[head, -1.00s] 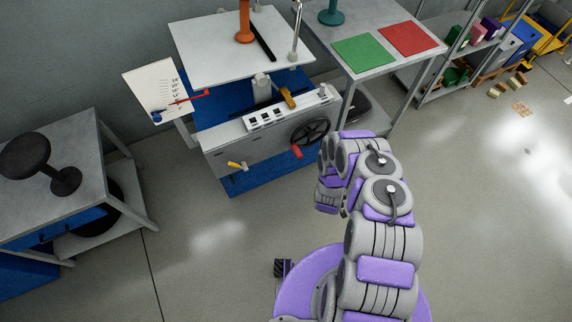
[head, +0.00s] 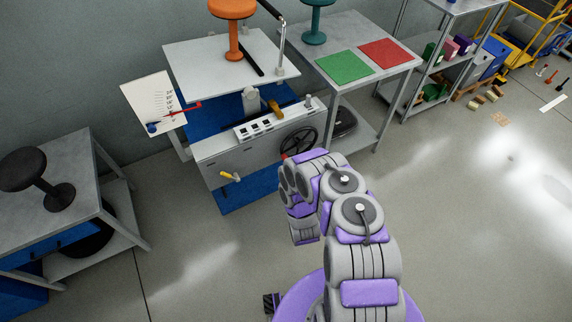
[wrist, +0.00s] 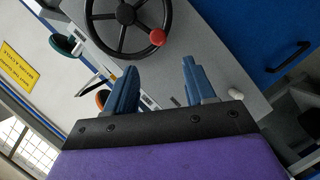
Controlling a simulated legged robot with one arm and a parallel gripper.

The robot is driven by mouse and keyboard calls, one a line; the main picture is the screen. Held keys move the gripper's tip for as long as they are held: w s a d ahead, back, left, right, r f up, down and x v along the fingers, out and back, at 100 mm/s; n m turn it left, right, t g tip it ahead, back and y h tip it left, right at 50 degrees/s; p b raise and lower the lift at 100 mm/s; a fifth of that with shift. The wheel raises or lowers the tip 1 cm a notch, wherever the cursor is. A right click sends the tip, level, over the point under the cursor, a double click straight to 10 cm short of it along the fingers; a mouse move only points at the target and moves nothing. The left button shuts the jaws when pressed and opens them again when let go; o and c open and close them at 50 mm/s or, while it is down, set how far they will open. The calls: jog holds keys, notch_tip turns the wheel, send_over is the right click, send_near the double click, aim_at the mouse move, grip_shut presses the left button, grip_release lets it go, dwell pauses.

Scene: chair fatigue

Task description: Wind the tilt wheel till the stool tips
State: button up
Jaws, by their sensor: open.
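The tilt wheel (head: 299,142) is a black spoked handwheel on the front of the grey test machine (head: 225,160). In the wrist view the wheel (wrist: 128,22) shows at the top, with a red knob (wrist: 157,37) on its rim. My gripper (wrist: 163,85) is open and empty, its blue fingers apart and pointing toward the wheel, below the knob in the picture. They do not appear to touch it. In the head view my arm hides the gripper. An orange stool (head: 233,30) stands upright on the machine's white top plate (head: 195,60).
A scale board with a red pointer (head: 185,108) is at the machine's left. A yellow handle (head: 230,176) sticks out low on its front. A dark stool (head: 45,180) stands on the left table. A side table holds green (head: 344,66) and red (head: 388,53) mats and a teal stool (head: 316,20).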

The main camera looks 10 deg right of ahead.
jog(key=b+x, duration=0.3)
jog(key=x, duration=1)
jog(key=shift+w+b, duration=0.2)
jog(key=shift+b, duration=0.1)
jog(key=shift+c, duration=0.4)
grip_shut()
jog(key=shift+s, duration=0.1)
